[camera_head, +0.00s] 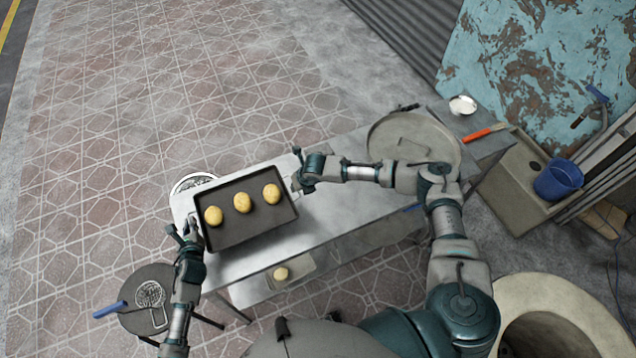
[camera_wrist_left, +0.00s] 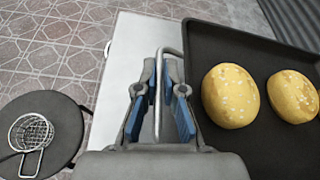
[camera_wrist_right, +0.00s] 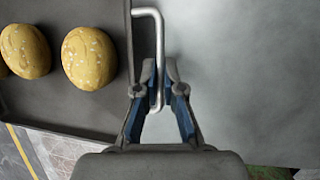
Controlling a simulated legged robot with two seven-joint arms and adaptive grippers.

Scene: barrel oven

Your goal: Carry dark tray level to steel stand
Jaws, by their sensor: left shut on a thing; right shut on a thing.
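The dark tray (camera_head: 248,228) holds three round seeded buns (camera_head: 242,202) in a row. It is over the left end of the steel stand (camera_head: 330,222), and I cannot tell whether it touches the top. It looks about level. My left gripper (camera_head: 190,236) is shut on the wire handle at the tray's left side; the handle (camera_wrist_left: 158,95) stands between its blue pads in the left wrist view. My right gripper (camera_head: 297,182) is shut on the handle (camera_wrist_right: 158,60) at the tray's right side. The tray's underside is hidden.
A round grey lid or pan (camera_head: 412,135) lies on the stand's right end. A round stool (camera_head: 160,290) with a wire skimmer is at lower left. A lower shelf holds a bun (camera_head: 281,273). A blue bucket (camera_head: 558,180) is at right. The stand's middle is clear.

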